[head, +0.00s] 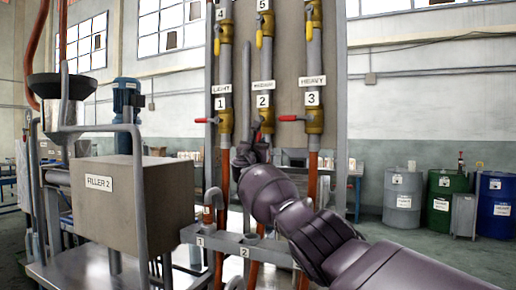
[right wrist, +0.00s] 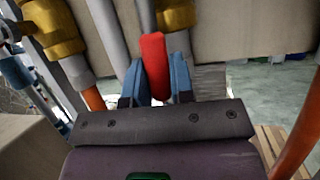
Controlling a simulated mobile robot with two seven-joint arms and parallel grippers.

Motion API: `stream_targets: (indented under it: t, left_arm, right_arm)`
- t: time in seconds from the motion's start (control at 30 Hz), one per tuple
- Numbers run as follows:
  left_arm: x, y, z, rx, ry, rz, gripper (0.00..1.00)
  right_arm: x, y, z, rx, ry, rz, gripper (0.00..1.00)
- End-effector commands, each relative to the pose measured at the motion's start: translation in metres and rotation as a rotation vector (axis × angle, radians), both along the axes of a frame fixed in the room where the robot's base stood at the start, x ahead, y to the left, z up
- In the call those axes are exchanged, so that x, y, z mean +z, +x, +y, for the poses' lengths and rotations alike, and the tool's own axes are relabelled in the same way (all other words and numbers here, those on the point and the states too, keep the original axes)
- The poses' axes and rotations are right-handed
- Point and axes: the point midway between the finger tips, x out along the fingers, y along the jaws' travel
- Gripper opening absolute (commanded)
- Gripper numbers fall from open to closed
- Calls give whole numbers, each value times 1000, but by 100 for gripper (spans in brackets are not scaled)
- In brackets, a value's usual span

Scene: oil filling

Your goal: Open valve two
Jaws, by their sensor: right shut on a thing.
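Valve two (head: 267,118) is a brass valve on the middle pipe, below the white "2" tag (head: 262,101). Its red handle (head: 257,137) shows just above my right gripper (head: 252,148), partly hidden by it. In the right wrist view the red handle (right wrist: 155,50) stands between the two blue fingers of my right gripper (right wrist: 156,78), which is shut on it. A brass valve body (right wrist: 176,15) shows just behind the handle. My left gripper is not in view.
Valve one (head: 224,121) and valve three (head: 314,119), with red handles pointing left, flank valve two. Upper valves (head: 264,28) have yellow handles pointing down. The "FILLER 2" box (head: 120,205) stands at left. Drums (head: 402,198) stand far right, with open floor before them.

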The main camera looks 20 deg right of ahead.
Motion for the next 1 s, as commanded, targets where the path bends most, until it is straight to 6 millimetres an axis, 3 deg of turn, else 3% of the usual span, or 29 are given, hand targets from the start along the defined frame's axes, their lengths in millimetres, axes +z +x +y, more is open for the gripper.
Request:
stream_targets:
  t: [0.2,0.7,0.73,0.8,0.9,1.0]
  left_arm:
    - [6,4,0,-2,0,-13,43]
    - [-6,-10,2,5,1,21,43]
    - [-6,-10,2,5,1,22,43]
    - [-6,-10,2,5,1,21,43]
    - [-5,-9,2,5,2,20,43]
    - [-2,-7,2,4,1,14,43]
  right_arm:
    - [-3,1,-2,0,-36,50,0]
    - [-5,2,-2,-1,-53,69,0]
    - [-5,2,-2,-1,-53,69,24]
    - [-4,2,-2,-1,-54,68,34]
    - [-3,2,-2,-1,-53,66,47]
    - [-2,2,-2,0,-53,64,47]
